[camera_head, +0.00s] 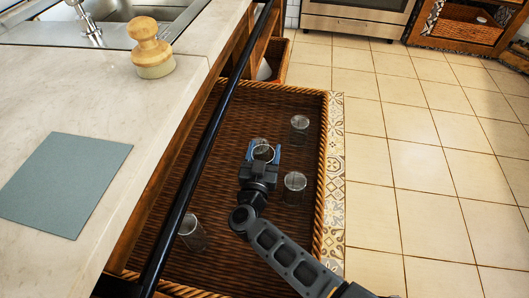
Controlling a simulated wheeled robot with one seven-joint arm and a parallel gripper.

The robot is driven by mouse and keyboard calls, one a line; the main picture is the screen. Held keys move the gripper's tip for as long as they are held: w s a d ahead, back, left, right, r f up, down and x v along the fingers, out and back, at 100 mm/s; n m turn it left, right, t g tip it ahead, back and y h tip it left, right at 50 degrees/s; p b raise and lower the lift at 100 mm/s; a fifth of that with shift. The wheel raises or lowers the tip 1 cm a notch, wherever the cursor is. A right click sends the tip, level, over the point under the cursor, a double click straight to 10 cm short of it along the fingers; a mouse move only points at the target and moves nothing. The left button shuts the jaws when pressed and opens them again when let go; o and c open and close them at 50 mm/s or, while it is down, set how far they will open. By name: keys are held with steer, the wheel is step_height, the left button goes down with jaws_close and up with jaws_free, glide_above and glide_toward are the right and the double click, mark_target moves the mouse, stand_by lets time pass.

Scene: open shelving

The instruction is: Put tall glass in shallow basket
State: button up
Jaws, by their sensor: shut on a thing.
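A clear tall glass (263,152) is between the blue fingers of my gripper (262,156), which is shut on it. The glass appears roughly upright, with its rim facing the camera. My gripper is over the middle of a large shallow brown wicker basket (219,205). I cannot tell whether the held glass touches the basket floor.
The black rail (207,148) runs along the counter edge over the basket's left side. The counter (120,103) holds a wooden-knobbed object (151,50) and a grey-blue board (66,183). Another wicker basket (279,65) is behind. The tiled floor at right is clear.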

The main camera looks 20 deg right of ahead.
steer(key=shift+f, duration=0.15)
steer(key=o, duration=1.5)
steer(key=shift+o, duration=0.2)
steer(key=shift+s+a, duration=0.2)
steer(key=shift+s, duration=0.1)
steer(key=p+v, duration=0.2)
steer(key=v, duration=0.9)
steer(key=shift+s, duration=0.15)
